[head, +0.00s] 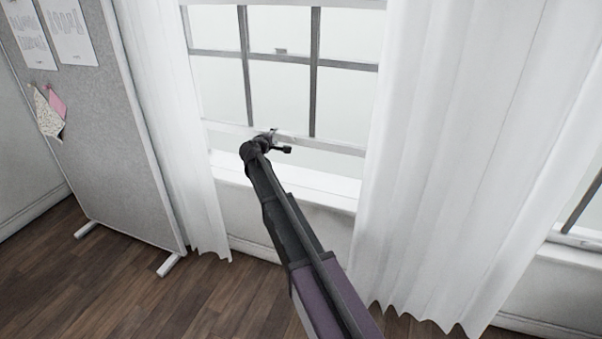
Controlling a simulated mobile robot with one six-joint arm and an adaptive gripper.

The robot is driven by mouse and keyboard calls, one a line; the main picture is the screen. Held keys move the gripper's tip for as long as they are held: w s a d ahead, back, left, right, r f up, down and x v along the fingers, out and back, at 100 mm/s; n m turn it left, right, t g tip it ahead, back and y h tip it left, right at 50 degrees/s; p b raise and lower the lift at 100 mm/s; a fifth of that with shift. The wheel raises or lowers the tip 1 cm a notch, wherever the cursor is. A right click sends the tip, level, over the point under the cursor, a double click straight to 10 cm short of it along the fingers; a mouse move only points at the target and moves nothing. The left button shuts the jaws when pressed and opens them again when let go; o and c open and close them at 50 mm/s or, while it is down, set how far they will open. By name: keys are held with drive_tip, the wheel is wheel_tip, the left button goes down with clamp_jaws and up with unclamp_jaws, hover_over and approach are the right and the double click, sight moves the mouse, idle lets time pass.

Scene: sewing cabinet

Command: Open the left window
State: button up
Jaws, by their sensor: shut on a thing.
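The left window (280,95) is in the middle of the head view, a sash window with grey bars and pale panes. Its white bottom rail (325,146) runs across just above the sill. I cannot tell whether there is a gap under the rail. My gripper (272,136) is at the middle of this rail, shut on part of the window there. My own arm and wrist partly hide the fingers and the exact part held.
White curtains hang left (165,110) and right (440,150) of the window. A grey pinboard (105,130) on feet stands at the left. The white sill (310,190) lies below. Another window (582,215) shows at the right edge. Some wooden floor (190,300) is clear.

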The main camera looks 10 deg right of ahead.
drive_tip(key=shift+f+b, duration=5.65)
drive_tip(key=shift+f, duration=0.35)
drive_tip(key=r+p+v, duration=0.1)
drive_tip(key=p+v, duration=0.3)
drive_tip(key=v, duration=1)
drive_tip(key=s+d+r+m+g+y+p, duration=0.1)
drive_tip(key=s+d+r+m+g+p, duration=0.2)
drive_tip(key=s+r+p, duration=0.4)
drive_tip(key=s+d+r+m+g+y+p, duration=0.1)
drive_tip(key=s+d+r+m+g+p, duration=0.3)
drive_tip(key=s+d+r+p, duration=0.3)
drive_tip(key=s+g+p, duration=0.1)
drive_tip(key=s+p, duration=0.3)
drive_tip(key=p, duration=0.6)
drive_tip(key=shift+d, duration=0.4)
drive_tip(key=shift+w+f, duration=0.1)
drive_tip(key=shift+f, duration=0.1)
drive_tip(key=w+a+f+n+t+h+b, duration=0.1)
drive_tip(key=w+a+f+n+t+b, duration=0.2)
drive_tip(key=w+a+f+b, duration=0.3)
drive_tip(key=w+a+f+n+t+h+b, duration=0.1)
drive_tip(key=w+a+f+n+t+b, duration=0.3)
drive_tip(key=w+b, duration=0.8)
wheel_tip(320, 180, down, 3)
drive_tip(key=a+t+b, duration=0.1)
drive_tip(key=a+b, duration=0.1)
drive_tip(key=b, duration=0.3)
drive_tip(key=shift+w+b, duration=0.35)
drive_tip(key=shift+b, duration=0.05)
